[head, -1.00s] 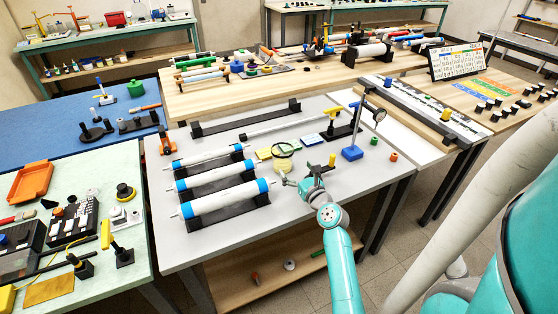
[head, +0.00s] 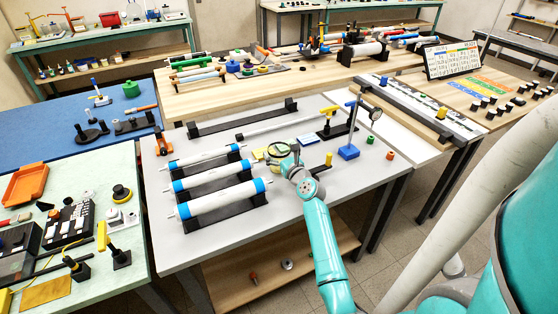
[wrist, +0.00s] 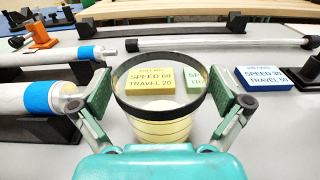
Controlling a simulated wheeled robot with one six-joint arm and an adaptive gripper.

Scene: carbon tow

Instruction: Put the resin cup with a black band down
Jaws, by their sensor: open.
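The resin cup with a black band (wrist: 160,127) is in the middle of the wrist view. It has a dark ring around its rim, a clear upper wall and a cream lower part with thin lines. My gripper (wrist: 163,88) is open, with one green-padded finger on each side of the cup. Whether the pads touch it I cannot tell. In the head view my gripper (head: 289,158) is over the grey table, and the cup (head: 278,149) is partly hidden by it. The cup's base is hidden, so its contact with the table is unclear.
Behind the cup lie a yellow card (wrist: 151,79) and a blue card (wrist: 264,78). White rollers with blue ends (head: 222,198) lie in black cradles to the left.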

